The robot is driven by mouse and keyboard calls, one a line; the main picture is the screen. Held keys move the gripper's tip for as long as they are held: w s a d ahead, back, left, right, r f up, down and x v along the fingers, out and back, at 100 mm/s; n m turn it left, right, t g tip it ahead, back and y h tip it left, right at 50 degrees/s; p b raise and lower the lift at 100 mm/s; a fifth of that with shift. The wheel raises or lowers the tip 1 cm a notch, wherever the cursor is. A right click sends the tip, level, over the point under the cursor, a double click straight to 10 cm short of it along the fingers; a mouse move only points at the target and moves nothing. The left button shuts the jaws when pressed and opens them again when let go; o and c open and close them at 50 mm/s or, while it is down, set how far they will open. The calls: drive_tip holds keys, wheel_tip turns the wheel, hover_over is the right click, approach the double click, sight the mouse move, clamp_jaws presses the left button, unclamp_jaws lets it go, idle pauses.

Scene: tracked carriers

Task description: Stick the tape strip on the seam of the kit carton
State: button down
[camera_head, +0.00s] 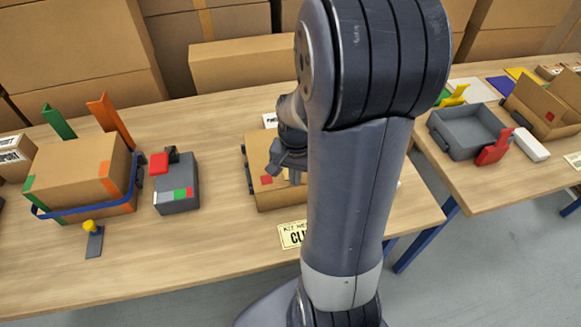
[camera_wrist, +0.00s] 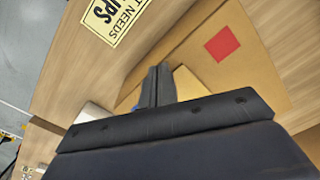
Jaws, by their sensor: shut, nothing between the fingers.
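The kit carton is a flat brown box with a red square, near the middle of the table in the head view (camera_head: 265,196); my arm hides its right part. In the wrist view the carton (camera_wrist: 245,75) fills the upper right. My gripper (camera_head: 279,168) is over the carton, pointing down at it. In the wrist view its fingers (camera_wrist: 158,72) are together and hold nothing. A paler tan piece (camera_wrist: 187,84) shows just beside the fingers, partly hidden by the gripper body; I cannot tell whether it is the tape strip. Contact with the carton is unclear.
A yellow sign (camera_head: 293,235) lies in front of the carton. To the left are a grey device with a red part (camera_head: 177,190) and a larger carton with a blue strap (camera_head: 78,175). A grey tray (camera_head: 466,134) stands on the right table. Bare wood lies left of the kit carton.

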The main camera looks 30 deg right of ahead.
drive_tip(key=shift+w+d, duration=0.1)
drive_tip(key=shift+w, duration=0.25)
drive_tip(key=shift+s, duration=0.5)
wheel_tip(320, 180, up, 7)
drive_tip(key=p, duration=0.6)
idle(0.4)
wheel_tip(320, 180, down, 7)
drive_tip(key=b, duration=0.6)
drive_tip(key=shift+f, duration=0.1)
drive_tip(key=shift+w, duration=0.15)
